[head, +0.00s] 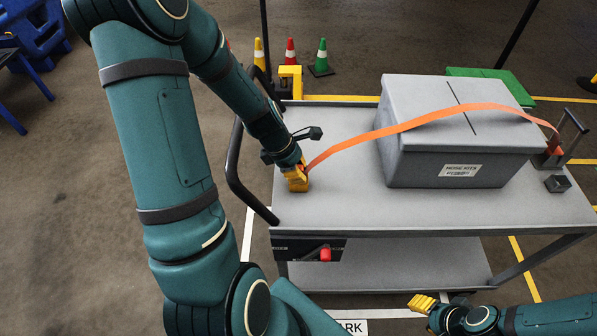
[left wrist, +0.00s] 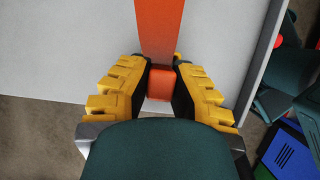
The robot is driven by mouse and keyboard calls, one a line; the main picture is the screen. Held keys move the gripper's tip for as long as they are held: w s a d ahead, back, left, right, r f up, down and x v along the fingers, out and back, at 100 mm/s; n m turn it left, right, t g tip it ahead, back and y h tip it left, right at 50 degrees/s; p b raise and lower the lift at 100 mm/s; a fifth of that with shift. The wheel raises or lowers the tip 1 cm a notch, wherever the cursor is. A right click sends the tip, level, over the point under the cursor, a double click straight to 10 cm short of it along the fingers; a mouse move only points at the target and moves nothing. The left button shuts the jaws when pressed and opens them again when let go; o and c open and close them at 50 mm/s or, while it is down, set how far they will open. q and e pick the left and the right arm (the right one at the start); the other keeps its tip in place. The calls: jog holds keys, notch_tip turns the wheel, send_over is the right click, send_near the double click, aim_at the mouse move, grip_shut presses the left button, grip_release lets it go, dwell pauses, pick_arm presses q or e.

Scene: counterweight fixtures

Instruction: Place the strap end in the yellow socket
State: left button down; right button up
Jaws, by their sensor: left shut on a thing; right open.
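The orange strap (head: 410,122) arches over a grey lidded box (head: 455,150) on the cart. Its right part runs down to a red piece beside a dark upright handle (head: 572,130). My left gripper (head: 297,182) is low over the cart's left part, shut on the strap end. In the left wrist view the orange block-like strap end (left wrist: 161,83) sits between the yellow fingers (left wrist: 160,92). A yellow bracket-shaped fixture (head: 291,72), possibly the yellow socket, stands at the cart's far left corner; its opening cannot be made out. My right gripper (head: 422,303) is open and empty, below the cart's front.
The grey cart top (head: 340,205) is clear between my left gripper and the box. A small dark block (head: 557,183) lies at the right. A black handle rail (head: 240,180) runs along the left side. A red knob (head: 325,255) is on the front; cones (head: 321,58) stand behind.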

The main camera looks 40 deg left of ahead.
pick_arm(q)
jog(key=c, duration=1)
grip_release()
jog(key=shift+f, duration=0.1)
jog(key=shift+r, duration=0.2)
jog(key=shift+p+v, duration=2.05)
jog(key=shift+v, duration=3.95)
jog(key=shift+d, duration=0.15)
